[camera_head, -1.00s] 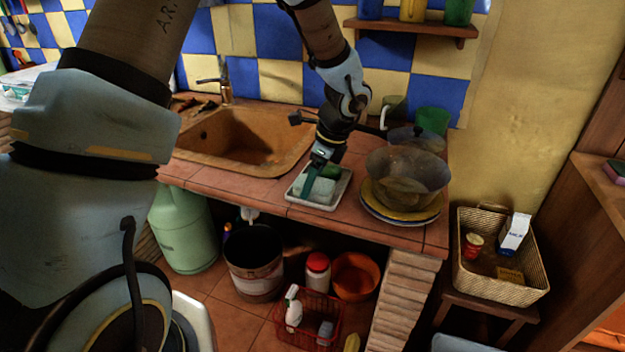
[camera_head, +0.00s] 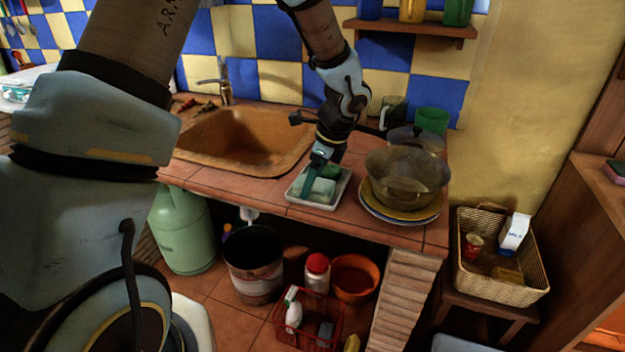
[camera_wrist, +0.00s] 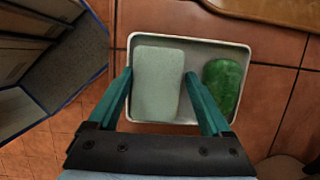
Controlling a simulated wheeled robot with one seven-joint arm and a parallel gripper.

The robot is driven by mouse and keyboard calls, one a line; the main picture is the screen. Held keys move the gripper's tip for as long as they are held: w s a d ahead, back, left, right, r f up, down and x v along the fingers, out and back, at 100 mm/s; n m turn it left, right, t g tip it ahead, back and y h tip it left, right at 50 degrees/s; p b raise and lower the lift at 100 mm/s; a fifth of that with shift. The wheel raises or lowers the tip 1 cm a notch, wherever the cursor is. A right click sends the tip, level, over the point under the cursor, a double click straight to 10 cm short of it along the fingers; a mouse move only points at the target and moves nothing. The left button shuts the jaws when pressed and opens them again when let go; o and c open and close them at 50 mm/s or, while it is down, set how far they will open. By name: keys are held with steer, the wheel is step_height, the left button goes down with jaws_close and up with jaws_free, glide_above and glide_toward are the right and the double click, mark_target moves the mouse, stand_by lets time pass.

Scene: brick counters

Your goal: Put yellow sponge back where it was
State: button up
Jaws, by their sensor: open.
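A pale, grey-green sponge-like block (camera_wrist: 158,82) lies in a white tray (camera_wrist: 213,46) on the counter, beside a rounded green piece (camera_wrist: 222,86). The tray (camera_head: 296,196) also shows in the head view, left of the stacked dishes, with the block (camera_head: 323,188) partly hidden by my fingers. My gripper (camera_wrist: 158,73) is open, with one teal finger on each side of the block; I cannot tell if they touch it. No clearly yellow sponge shows in the tray. A small yellow item (camera_head: 508,276) lies in the wicker basket (camera_head: 521,290); I cannot tell what it is.
A glass bowl on plates (camera_head: 405,178) stands close right of the tray. The sink (camera_head: 245,145) is to the left. A green cup (camera_head: 432,121) and mug stand behind. A pink-and-green sponge (camera_head: 615,172) lies on the wooden shelf at far right.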

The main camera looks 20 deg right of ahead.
mark_target(327, 186)
steer(key=shift+s+a+f, duration=0.2)
steer(key=shift+f, duration=0.15)
steer(key=shift+s+a+f, duration=0.15)
steer(key=shift+f, duration=0.2)
steer(key=shift+r, duration=0.25)
steer(key=w+v, duration=0.1)
steer(key=v, duration=1.2)
steer(key=s+a+f+n+h, duration=0.1)
steer(key=a+f+n, duration=0.1)
steer(key=a+n, duration=1)
steer(key=s+a+f+n+g+h, duration=0.1)
steer(key=a+f+n, duration=0.1)
steer(key=a+n, duration=1.1)
steer(key=a, duration=0.7)
steer(key=shift+n+h, duration=0.3)
steer(key=shift+a, duration=0.1)
